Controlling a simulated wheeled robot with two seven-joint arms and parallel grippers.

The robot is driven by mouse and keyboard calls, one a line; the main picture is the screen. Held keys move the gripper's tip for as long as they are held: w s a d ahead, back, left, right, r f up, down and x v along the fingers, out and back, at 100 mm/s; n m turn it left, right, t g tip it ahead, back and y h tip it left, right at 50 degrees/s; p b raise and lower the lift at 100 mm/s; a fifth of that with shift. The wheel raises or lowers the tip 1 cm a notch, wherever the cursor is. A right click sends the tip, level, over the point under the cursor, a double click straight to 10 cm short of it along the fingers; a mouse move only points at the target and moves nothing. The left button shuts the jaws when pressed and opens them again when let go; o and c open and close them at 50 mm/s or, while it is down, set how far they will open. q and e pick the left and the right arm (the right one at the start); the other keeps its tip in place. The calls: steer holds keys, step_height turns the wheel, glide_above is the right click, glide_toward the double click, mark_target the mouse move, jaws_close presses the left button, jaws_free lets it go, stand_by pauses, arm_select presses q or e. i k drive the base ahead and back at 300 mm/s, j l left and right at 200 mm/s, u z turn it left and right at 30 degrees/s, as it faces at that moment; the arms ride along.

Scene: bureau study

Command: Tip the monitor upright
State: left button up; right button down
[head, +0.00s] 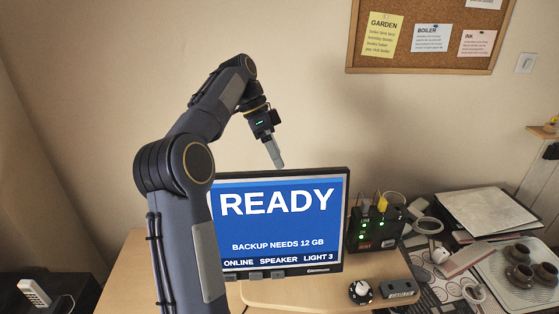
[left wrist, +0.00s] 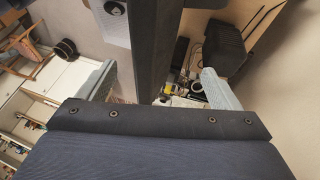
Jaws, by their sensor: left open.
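The monitor (head: 280,222) stands on the desk with its lit blue screen facing me, reading READY; its picture looks close to upright, and I cannot tell its exact tilt. In the left wrist view my left gripper (left wrist: 158,86) is open, with a finger on each side of the monitor's dark top edge (left wrist: 153,45). I cannot tell whether either finger touches it. My arm hides the monitor's left side in the head view. My right gripper is not in view.
A round knob (head: 360,292) and a small grey block (head: 400,291) lie in front. A tray with brown cups (head: 519,276) and cables crowd the right. The desk (head: 125,272) is bare at left.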

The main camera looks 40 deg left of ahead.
mark_target(293, 222)
steer(key=k+j, duration=0.3)
steer(key=j, duration=0.15)
steer(key=k+j, duration=0.3)
steer(key=j, duration=0.1)
